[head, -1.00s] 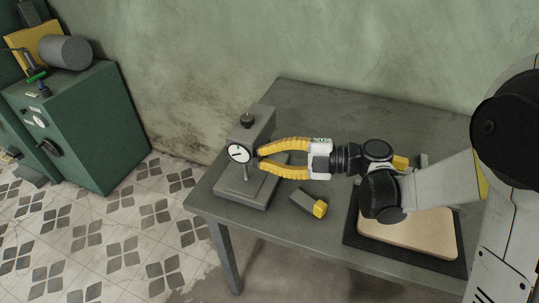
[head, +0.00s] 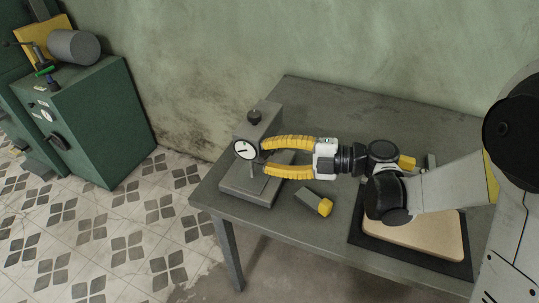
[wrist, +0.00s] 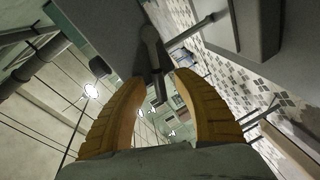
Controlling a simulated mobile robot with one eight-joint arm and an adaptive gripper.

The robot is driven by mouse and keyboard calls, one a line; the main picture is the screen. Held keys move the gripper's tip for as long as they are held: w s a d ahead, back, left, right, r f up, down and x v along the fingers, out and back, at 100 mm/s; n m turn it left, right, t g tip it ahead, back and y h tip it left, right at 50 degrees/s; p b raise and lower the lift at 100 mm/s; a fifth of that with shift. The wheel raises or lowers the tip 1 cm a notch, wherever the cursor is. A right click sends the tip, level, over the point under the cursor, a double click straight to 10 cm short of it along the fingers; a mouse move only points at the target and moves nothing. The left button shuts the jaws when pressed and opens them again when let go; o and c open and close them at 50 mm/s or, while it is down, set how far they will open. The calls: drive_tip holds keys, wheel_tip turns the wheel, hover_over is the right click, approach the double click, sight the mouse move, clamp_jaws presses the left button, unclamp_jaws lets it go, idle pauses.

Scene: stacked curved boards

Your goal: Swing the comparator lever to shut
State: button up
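The comparator is a grey stand (head: 262,127) with a round white dial (head: 245,149) and a dark knob on top, at the left end of the table. My gripper (head: 264,157) reaches it from the right, its yellow fingers level and spread apart, the tips just right of the dial. In the wrist view the fingertips (wrist: 160,77) are apart, with a dark bar-like part (wrist: 153,52) of the comparator just beyond and between them. I cannot tell for sure whether this is the lever, or whether a finger touches it. No other lever stands out in the head view.
A grey block with a yellow end (head: 315,202) lies on the grey table (head: 345,120) below my gripper. A dark tray (head: 359,238) with a tan pad (head: 420,240) is at the right, under my arm. A green cabinet (head: 95,130) stands at the far left.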

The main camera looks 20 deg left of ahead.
drive_tip(key=w+d+r, duration=0.1)
drive_tip(key=d, duration=1.1)
drive_tip(key=shift+r, duration=0.35)
drive_tip(key=shift+w, duration=0.1)
drive_tip(key=s+d+m+t+h, duration=0.3)
drive_tip(key=d+m, duration=0.4)
drive_tip(key=m, duration=0.4)
drive_tip(key=s+d+m+t+h, duration=0.3)
drive_tip(key=s+d+m+h, duration=0.2)
drive_tip(key=d+m+h, duration=0.3)
drive_tip(key=s+d+f+m+t+h, duration=0.1)
drive_tip(key=s+d+m+t+h, duration=0.2)
drive_tip(key=d+m, duration=0.5)
drive_tip(key=s+m+h, duration=0.1)
drive_tip(key=m+h, duration=0.1)
drive_tip(key=m, duration=0.4)
drive_tip(key=shift+f, duration=0.1)
